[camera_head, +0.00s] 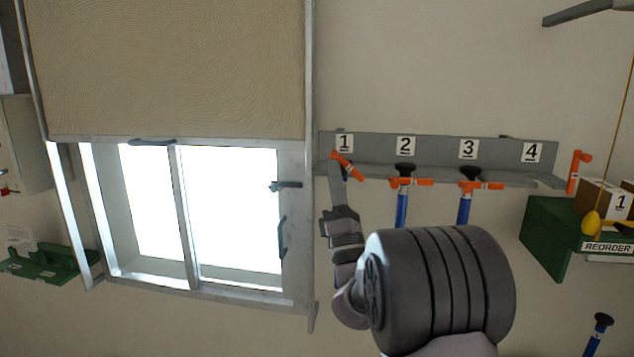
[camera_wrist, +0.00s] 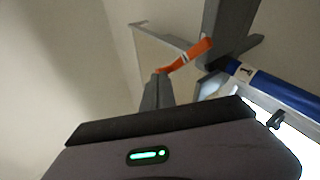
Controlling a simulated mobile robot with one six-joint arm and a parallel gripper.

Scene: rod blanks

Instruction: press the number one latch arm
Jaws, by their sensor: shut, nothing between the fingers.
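The number one latch arm (camera_head: 347,166) is an orange lever under the label 1 on the grey wall rack (camera_head: 375,147). It is tilted, while the latch arms at 2 and 3 lie about level. My gripper (camera_head: 335,168) is shut and empty, pointing up at its left end. In the wrist view, my gripper's tips (camera_wrist: 160,78) meet or nearly meet the near end of the orange latch arm (camera_wrist: 187,55); I cannot tell if they touch. A blue rod (camera_wrist: 285,92) labelled 1 is beside it; in the head view my gripper mostly hides that rod.
Blue rods with black caps hang at slots 2 (camera_head: 402,208) and 3 (camera_head: 465,208). Slot 4 (camera_head: 532,153) has no rod, and its orange arm (camera_head: 578,171) stands steeply. A window (camera_head: 200,215) is at left. A green box (camera_head: 549,240) and another blue rod (camera_head: 598,335) are at right.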

